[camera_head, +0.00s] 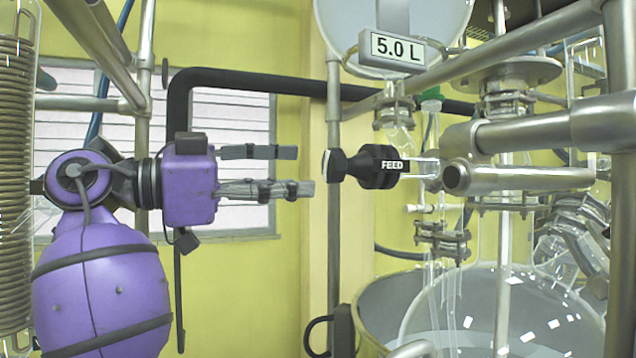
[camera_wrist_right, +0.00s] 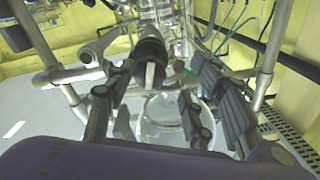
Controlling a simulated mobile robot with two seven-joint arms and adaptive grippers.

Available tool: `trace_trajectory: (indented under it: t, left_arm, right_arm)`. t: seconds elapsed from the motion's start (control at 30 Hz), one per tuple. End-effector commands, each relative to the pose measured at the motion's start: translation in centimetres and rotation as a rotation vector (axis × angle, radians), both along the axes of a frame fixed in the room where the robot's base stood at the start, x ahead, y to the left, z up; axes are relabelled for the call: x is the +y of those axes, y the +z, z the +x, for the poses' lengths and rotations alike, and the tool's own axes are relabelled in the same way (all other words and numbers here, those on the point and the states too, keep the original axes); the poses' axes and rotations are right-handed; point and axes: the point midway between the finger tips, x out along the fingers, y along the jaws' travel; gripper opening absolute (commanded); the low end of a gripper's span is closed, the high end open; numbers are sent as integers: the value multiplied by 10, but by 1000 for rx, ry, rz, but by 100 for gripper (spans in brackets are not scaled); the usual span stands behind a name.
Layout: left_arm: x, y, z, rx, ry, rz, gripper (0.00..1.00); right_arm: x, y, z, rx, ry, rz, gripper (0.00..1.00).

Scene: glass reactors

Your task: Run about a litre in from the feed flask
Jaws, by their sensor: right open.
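The feed flask (camera_head: 420,14) is a clear round glass vessel at the top of the head view, with a 5.0 L sign (camera_head: 397,49) in front of it. Below its neck is a black valve knob (camera_head: 381,167) marked FEED, with a black end piece (camera_head: 335,163) facing left. My purple right gripper (camera_head: 304,170) is open and empty, its fingers pointing right at the knob. A small gap separates the fingertips from the end piece. In the right wrist view a dark knob (camera_wrist_right: 151,48) lies ahead between the spread fingers. My left gripper is not in view.
Steel frame tubes (camera_head: 540,180) run close to the knob on the right. A coiled glass column (camera_head: 15,180) stands at the far left.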

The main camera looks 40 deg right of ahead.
Motion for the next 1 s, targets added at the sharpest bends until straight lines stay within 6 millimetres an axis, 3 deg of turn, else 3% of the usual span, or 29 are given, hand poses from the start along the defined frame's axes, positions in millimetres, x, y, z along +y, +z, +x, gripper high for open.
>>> trace_trajectory:
  t: [0.17, 0.6, 0.8, 1.0]
  left_arm:
    - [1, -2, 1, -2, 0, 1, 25]
    - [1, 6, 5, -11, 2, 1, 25]
    - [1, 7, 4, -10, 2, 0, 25]
    - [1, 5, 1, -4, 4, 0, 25]
  right_arm:
    - [5, 16, -22, -76, -49, 23, 49]
    - [-55, 18, -37, -78, -52, 23, 49]
    - [-68, 17, -40, -77, -49, 22, 49]
    - [-69, 17, -40, -76, -48, 21, 49]
